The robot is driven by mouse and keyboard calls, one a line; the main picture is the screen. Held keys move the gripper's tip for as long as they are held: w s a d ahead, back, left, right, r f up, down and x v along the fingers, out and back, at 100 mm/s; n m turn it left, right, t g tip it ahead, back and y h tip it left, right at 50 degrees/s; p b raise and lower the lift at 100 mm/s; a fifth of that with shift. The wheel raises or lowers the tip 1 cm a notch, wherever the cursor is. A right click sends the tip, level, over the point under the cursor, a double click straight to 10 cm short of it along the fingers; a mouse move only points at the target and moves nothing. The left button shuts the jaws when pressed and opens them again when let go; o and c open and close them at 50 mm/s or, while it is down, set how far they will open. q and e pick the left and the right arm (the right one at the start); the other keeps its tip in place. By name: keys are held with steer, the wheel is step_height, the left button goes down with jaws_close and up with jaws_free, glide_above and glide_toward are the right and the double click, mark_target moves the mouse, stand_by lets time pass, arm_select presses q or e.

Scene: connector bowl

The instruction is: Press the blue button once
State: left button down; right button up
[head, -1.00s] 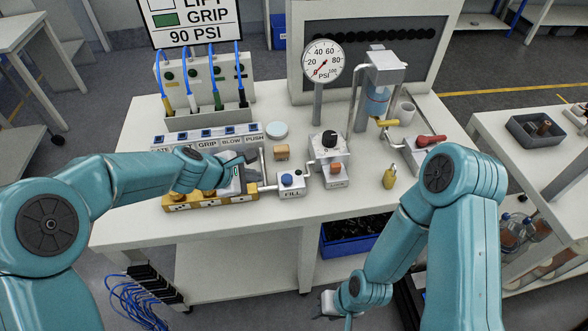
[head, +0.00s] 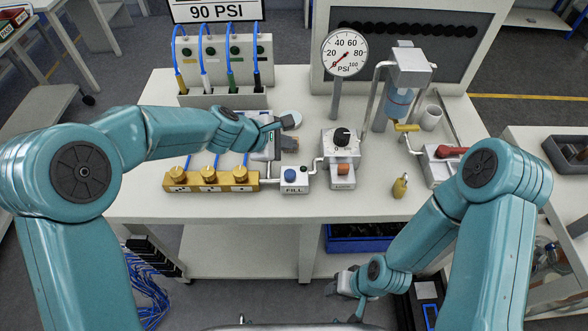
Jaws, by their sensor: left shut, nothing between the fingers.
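The blue button (head: 290,174) is on top of a small white box labelled FILL (head: 294,187), near the front middle of the bench. My left gripper (head: 283,124) is shut and empty.
A brass manifold (head: 210,181) sits left of the FILL box. A black-knob regulator (head: 341,140) stands to its right, under a pressure gauge (head: 344,53) reading near zero.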

mark_target(287, 175)
arm_select(q)
step_height(287, 175, down, 9)
steer(key=b, duration=0.8)
steer(key=shift+a, duration=0.1)
stand_by(1.8)
steer(key=shift+f+b, duration=0.4)
steer(key=shift+b, duration=0.25)
steer(key=shift+f+b, duration=0.55)
steer(key=shift+r, duration=0.1)
stand_by(0.5)
steer(key=shift+r+p, duration=0.9)
steer(key=shift+p, duration=0.05)
